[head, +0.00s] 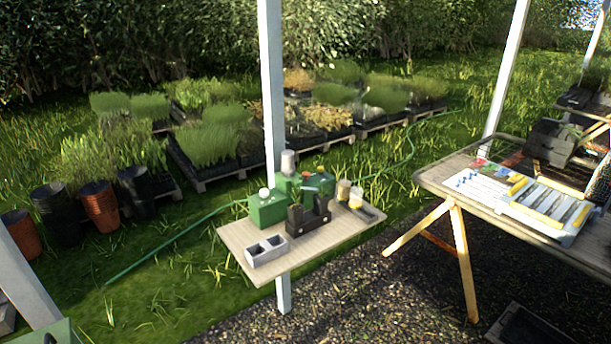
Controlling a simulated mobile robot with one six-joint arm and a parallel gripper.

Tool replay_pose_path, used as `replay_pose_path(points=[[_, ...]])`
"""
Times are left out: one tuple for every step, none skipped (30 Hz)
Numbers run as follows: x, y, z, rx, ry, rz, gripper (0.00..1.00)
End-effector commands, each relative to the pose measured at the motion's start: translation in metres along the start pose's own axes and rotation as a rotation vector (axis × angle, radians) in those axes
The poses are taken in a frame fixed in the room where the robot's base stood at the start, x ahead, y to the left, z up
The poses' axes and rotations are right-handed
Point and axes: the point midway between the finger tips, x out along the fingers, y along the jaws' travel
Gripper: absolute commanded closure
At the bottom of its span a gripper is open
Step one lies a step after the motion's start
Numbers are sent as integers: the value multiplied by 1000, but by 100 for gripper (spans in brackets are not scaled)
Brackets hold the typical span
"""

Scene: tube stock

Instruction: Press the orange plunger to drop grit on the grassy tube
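A small wooden table (330,246) stands at a white post in the middle of the view. Green box-like devices stand along its back: one at left with a white knob (267,208), others behind and to the right. A small orange part (311,190) shows on the right-hand green device; it looks like the orange plunger, but it is too small to be sure. A black rack (308,220) stands in front with dark upright pieces in it. I cannot make out which piece is the grassy tube. My gripper is not in view.
A grey two-compartment block (265,251) sits at the table's front left. Yellowish jars (356,197) and a dark flat item stand at its right. A white post (272,90) rises behind the table. A larger trestle table (450,178) holds trays at right. Gravel lies in front.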

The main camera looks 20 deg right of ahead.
Motion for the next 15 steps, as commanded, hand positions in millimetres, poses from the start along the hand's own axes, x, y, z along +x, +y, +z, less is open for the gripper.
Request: replay_pose_path(points=[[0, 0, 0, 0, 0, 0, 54], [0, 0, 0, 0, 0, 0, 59], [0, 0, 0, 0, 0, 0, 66], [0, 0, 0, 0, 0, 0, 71], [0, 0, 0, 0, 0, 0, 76], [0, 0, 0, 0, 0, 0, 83], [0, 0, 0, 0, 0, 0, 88], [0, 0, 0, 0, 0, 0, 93], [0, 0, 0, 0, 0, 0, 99], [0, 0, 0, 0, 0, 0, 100], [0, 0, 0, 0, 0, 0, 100], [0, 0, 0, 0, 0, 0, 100], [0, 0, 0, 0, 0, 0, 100], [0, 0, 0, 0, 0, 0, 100], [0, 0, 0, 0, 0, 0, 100]])
